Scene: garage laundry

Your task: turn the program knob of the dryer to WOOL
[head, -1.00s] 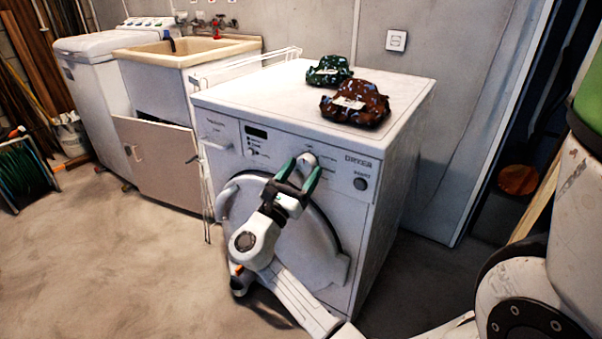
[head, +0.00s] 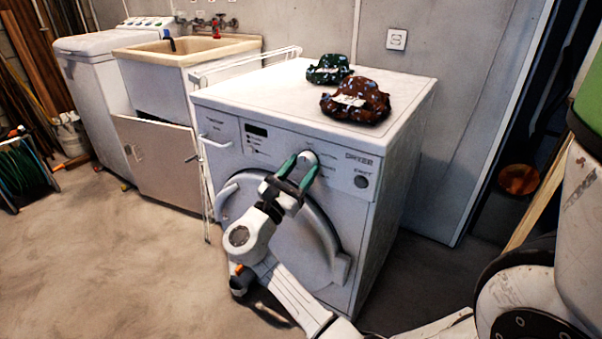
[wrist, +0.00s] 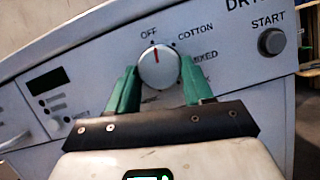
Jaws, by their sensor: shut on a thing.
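The white dryer (head: 215,170) stands in the middle of the head view. Its round white program knob (wrist: 158,68) shows in the wrist view, with a red mark pointing up near OFF. COTTON and MIXED are readable to its right; a label below MIXED is partly covered, and I cannot read WOOL anywhere. My gripper (wrist: 157,82) has its two green fingers on either side of the knob, shut on it. In the head view my gripper (head: 297,170) reaches the dryer's front panel from below.
A START button (wrist: 272,41) is right of the knob, and a dark display (wrist: 48,79) is left. Two patterned cloth bundles, green (head: 329,69) and brown (head: 356,101), lie on the dryer top. A sink cabinet (head: 160,165) stands to the left. The floor in front is clear.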

